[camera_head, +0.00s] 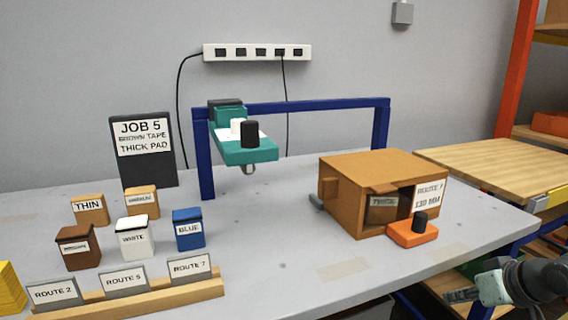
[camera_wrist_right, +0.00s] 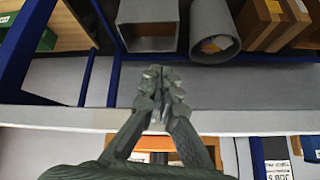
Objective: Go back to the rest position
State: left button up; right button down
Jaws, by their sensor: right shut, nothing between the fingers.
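My right gripper (camera_head: 462,296) is at the lower right in the head view, out past the table's right front edge. In the right wrist view my right gripper (camera_wrist_right: 160,90) has its fingers together with nothing between them. It is apart from the table's objects. My left gripper does not show in the head view. The grey table (camera_head: 290,275) carries a blue gantry (camera_head: 320,106) with a teal carriage (camera_head: 250,152). A brown box (camera_head: 345,205) labelled Route 7 stands at the right, with an orange block (camera_head: 410,236) with a black knob at its front.
A black Job 5 sign (camera_head: 145,165) stands at the left, with several small labelled blocks and a wooden card rail (camera_head: 150,301) before it. A wooden bench (camera_head: 500,165) and orange shelf post (camera_head: 515,70) are at the right. The table's front middle is mostly clear.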

jog(key=s+a+f+g+h, duration=0.1)
jog(key=s+f, duration=0.3)
jog(key=f, duration=0.6)
jog(key=s+a+f+g+h, duration=0.1)
jog(key=s+a+f, duration=0.1)
jog(key=s+f, duration=0.5)
jog(key=s+a+f+g+h, duration=0.1)
jog(key=s+a+f, duration=0.4)
jog(key=s+f, duration=0.6)
notch_tip(320, 180, down, 4)
jog(key=shift+s+f+n+g, duration=0.1)
jog(key=shift+s+n+g, duration=0.2)
jog(key=shift+g, duration=0.5)
